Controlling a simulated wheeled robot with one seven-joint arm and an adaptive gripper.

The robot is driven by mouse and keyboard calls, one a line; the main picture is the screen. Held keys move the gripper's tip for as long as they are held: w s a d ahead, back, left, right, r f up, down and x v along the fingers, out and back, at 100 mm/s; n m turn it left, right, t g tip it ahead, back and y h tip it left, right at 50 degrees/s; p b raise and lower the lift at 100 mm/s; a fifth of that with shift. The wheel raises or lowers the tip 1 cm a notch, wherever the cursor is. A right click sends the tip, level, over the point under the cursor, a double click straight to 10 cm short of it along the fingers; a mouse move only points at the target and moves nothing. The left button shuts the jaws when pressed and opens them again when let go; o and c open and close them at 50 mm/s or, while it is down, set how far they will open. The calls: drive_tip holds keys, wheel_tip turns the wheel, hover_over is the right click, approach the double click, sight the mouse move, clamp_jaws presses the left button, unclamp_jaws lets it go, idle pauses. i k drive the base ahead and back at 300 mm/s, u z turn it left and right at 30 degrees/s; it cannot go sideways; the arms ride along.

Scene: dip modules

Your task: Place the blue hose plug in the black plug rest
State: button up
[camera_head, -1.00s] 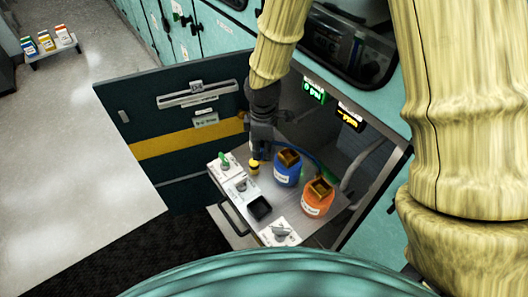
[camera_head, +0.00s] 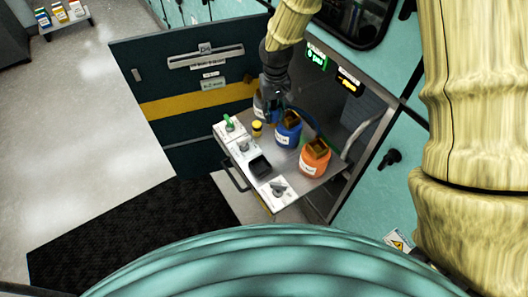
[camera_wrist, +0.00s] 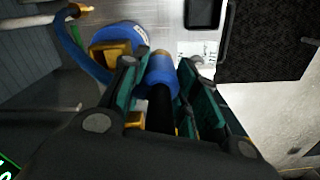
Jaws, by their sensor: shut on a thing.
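My gripper (camera_wrist: 160,95) is shut on the blue hose plug (camera_wrist: 160,72), a blue cylinder with a brownish end, seen between the fingers in the wrist view. In the head view my gripper (camera_head: 276,100) is above the back of the pull-out tray, and the plug cannot be made out there. The black plug rest (camera_head: 259,166) is a dark square holder near the tray's front edge. It also shows at the top of the wrist view (camera_wrist: 205,14), apart from the plug.
A blue canister (camera_head: 287,136) and an orange canister (camera_head: 314,160) stand on the tray (camera_head: 283,167). A yellow-topped piece (camera_head: 257,129), a green-handled valve (camera_head: 230,125) and a grey-handled one (camera_head: 278,189) are nearby. A blue hose (camera_wrist: 78,48) runs beside the canister.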

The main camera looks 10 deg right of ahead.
sight(260, 168)
drive_tip(key=k, duration=1.1)
drive_tip(key=u, duration=0.6)
drive_tip(key=i, duration=0.85)
drive_tip(key=z, duration=0.6)
